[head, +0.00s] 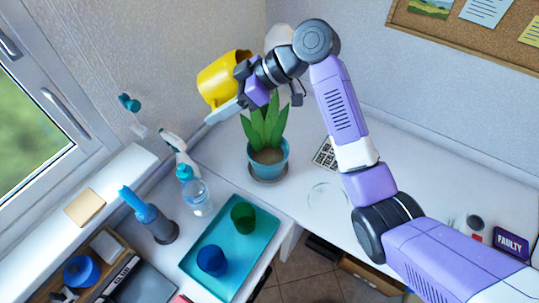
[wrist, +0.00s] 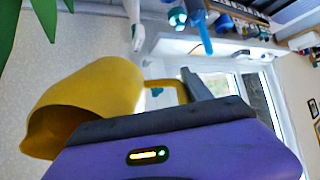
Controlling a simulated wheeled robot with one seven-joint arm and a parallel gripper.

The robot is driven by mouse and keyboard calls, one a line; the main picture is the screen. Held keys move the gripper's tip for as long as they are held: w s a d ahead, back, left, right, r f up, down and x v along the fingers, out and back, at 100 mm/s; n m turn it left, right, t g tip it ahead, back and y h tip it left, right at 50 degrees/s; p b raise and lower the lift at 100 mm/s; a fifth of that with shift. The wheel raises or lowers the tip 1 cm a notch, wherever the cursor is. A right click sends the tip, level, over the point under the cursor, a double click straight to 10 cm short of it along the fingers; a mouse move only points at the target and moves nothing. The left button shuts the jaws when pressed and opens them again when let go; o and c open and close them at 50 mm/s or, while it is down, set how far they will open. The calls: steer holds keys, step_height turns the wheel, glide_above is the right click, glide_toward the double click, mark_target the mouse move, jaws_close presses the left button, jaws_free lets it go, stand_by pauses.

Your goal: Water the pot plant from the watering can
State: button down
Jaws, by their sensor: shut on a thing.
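The yellow watering can (head: 223,78) is held up in the air, tilted, above and to the left of the plant. My gripper (head: 244,92) is shut on it, seemingly at its handle. In the wrist view the can (wrist: 95,95) has its wide dark opening at the lower left, and a yellow handle runs right to the dark finger. The pot plant (head: 265,130) has broad green leaves in a teal pot (head: 268,168) on a saucer on the desk. Leaf tips (wrist: 45,12) show at the wrist view's top left. No water stream is visible.
A clear bottle (head: 198,197), a white spray bottle (head: 178,150) and a blue brush-like item (head: 150,217) stand left of the plant. A teal tray (head: 232,262) holds a green cup (head: 243,216) and a blue cup (head: 211,261). A keyboard (head: 325,154) lies right of the pot.

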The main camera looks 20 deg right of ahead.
mark_target(220, 94)
steer(key=shift+r, duration=0.3)
steer(key=shift+r+t+y+b, duration=0.5)
steer(key=shift+r+y+b, duration=0.2)
steer(key=shift+y+b, duration=0.25)
steer(key=shift+s+a, duration=0.1)
steer(key=shift+d+r+t+y+b, duration=0.3)
steer(key=shift+d+r+y+b, duration=0.05)
steer(key=shift+d+y, duration=0.2)
stand_by(1.6)
steer(key=shift+s+a+r+b, duration=0.1)
steer(key=shift+s+r+b, duration=0.1)
steer(key=shift+b, duration=0.15)
stand_by(0.5)
steer(key=shift+a+r, duration=0.1)
